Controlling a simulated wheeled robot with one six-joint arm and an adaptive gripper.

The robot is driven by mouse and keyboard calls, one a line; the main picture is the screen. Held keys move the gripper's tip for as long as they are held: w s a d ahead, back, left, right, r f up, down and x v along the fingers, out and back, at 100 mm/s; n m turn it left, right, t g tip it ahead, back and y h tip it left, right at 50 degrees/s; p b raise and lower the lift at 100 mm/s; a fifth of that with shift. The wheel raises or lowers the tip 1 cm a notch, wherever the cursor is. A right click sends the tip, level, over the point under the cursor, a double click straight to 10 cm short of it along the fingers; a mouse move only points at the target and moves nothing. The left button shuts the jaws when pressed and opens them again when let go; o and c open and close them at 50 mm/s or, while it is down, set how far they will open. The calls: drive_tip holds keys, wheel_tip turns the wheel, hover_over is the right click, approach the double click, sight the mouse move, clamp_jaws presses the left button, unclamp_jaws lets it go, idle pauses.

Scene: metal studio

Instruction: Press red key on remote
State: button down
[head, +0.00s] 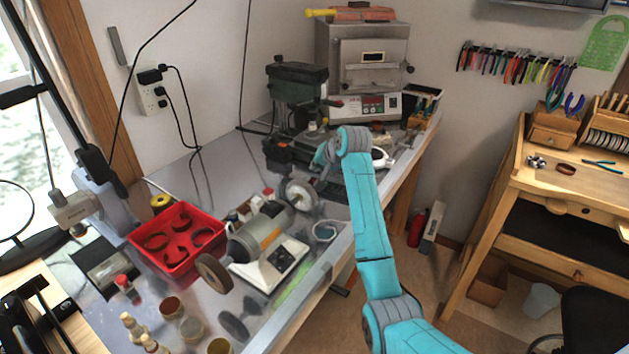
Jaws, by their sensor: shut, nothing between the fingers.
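My teal arm reaches from the lower right over the grey workbench (222,160). My gripper (325,174) is small and partly hidden by my wrist; it is shut and points down over the bench. A dark flat object (335,191) lies just below it, near the bench's right edge; it may be the remote, but it is too small and covered to be sure. I cannot make out a red key on it. Whether my gripper touches it cannot be told.
A bench grinder (262,237) and a red tray (176,240) stand to the left. A drill press (297,85) and a kiln (364,60) stand behind my wrist. A wooden workbench (560,180) is at the right, across open floor.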

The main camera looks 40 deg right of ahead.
drive_tip(key=shift+r, duration=1.95)
idle(0.3)
